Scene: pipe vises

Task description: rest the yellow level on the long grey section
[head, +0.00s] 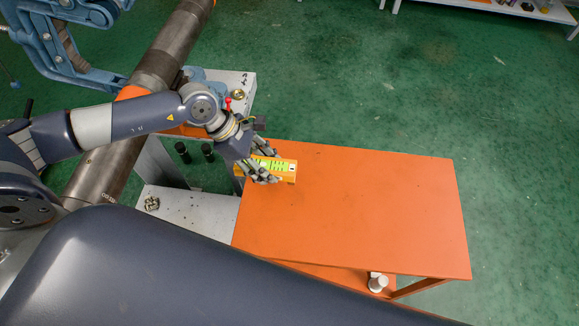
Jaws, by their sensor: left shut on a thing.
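The yellow level (285,172) is at the left end of the orange table, with green vials showing along it. My left gripper (265,168) is shut on the level, its fingers on either side of it. I cannot tell whether the level touches the tabletop. The long grey section (158,66) is a thick pipe running from the top of the view down to the lower left, behind my left arm, which hides part of it. My right gripper is not in view.
The orange table (370,210) is otherwise clear on top. A blue pipe vise (45,45) stands at the upper left. A grey bench (237,82) with small items is beside the pipe. A white cylinder (377,282) is on the table's lower shelf. Green floor lies open to the right.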

